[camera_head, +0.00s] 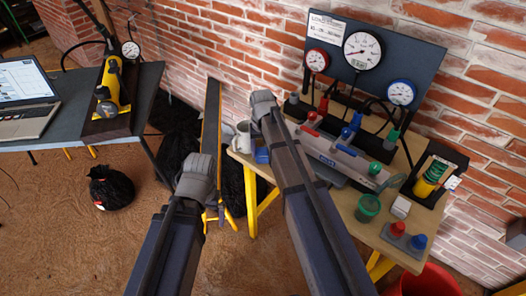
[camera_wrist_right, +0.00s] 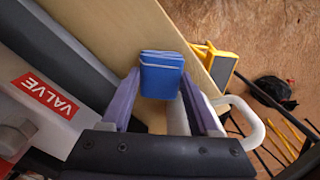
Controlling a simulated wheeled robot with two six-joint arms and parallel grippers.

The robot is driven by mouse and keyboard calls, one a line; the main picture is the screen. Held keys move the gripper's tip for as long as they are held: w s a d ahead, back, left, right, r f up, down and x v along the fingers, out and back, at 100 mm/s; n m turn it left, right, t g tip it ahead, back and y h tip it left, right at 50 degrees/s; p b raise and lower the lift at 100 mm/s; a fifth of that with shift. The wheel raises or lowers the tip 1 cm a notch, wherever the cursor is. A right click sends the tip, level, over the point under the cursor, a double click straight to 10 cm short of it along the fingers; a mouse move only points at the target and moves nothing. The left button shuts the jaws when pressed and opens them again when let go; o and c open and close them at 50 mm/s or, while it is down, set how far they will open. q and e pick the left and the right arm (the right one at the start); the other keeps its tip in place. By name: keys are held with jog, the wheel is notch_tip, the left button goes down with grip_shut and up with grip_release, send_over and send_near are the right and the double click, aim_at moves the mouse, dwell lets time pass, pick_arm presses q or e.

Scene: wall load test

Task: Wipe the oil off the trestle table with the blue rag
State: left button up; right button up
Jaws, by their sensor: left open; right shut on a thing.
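The trestle table (camera_head: 345,202) has a pale wooden top and yellow legs, at the right in the head view. Its bare top (camera_wrist_right: 105,25) also shows in the right wrist view. The folded blue rag (camera_wrist_right: 161,75) is between the fingers of my right gripper (camera_wrist_right: 160,95), which is shut on it near the table's edge. In the head view, a bit of the rag (camera_head: 262,156) shows beside my right gripper (camera_head: 262,105). My left gripper (camera_head: 197,165) is open, left of the table. I cannot make out the oil; my right arm hides part of the top.
A white mug (camera_head: 242,138) stands close beside the rag. A gauge board (camera_head: 375,65), a grey valve block (camera_head: 340,160), a green cup (camera_head: 367,208) and a caulk-like tube (camera_head: 432,178) crowd the table. A red bucket (camera_head: 428,283) stands in front. A laptop table is left.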

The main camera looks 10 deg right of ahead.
jog(key=shift+r+p, duration=2.7)
jog(key=shift+r, duration=0.15)
notch_tip(320, 180, up, 3)
jog(key=p, duration=0.3)
jog(key=shift+s, duration=0.1)
